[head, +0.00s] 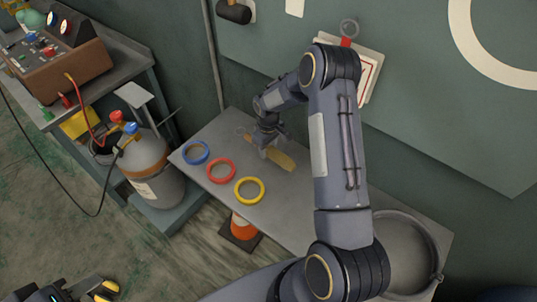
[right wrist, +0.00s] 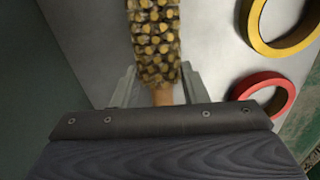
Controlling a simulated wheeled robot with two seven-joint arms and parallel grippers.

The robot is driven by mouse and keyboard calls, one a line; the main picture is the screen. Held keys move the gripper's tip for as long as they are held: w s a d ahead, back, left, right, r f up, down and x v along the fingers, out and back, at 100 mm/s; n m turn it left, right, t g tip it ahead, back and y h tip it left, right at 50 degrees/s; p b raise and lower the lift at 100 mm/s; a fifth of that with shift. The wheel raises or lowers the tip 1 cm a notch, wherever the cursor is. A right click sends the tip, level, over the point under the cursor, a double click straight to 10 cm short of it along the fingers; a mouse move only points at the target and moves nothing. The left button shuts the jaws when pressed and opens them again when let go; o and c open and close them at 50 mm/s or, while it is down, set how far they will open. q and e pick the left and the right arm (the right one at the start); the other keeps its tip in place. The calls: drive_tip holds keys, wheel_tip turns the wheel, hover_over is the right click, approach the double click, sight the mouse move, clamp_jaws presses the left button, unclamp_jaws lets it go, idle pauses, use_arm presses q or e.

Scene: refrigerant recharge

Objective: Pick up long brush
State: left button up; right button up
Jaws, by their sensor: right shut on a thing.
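The long brush (head: 282,160) is a yellow, elongated brush lying at the back of the grey table, near the wall. In the right wrist view its head (right wrist: 156,40) shows rows of yellow and dark bristle tufts, and its tan handle runs down between the fingers. My right gripper (head: 267,147) reaches down over the table and is shut on the brush handle; it also shows in the right wrist view (right wrist: 160,92). I cannot tell whether the brush touches the table. My left gripper (head: 106,291) is at the lower left edge, partly cut off, away from the brush.
Blue (head: 195,152), red (head: 221,170) and yellow (head: 249,190) rings lie along the table's (head: 222,133) front. A round metal pan (head: 436,262) sits at its right end. A gas cylinder (head: 150,170) stands left. My right arm hides part of the table.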

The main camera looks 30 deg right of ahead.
drive_tip(key=s+a+r+b, duration=0.3)
drive_tip(key=s+a+r, duration=0.5)
drive_tip(key=a+r, duration=0.2)
drive_tip(key=shift+a, duration=0.75)
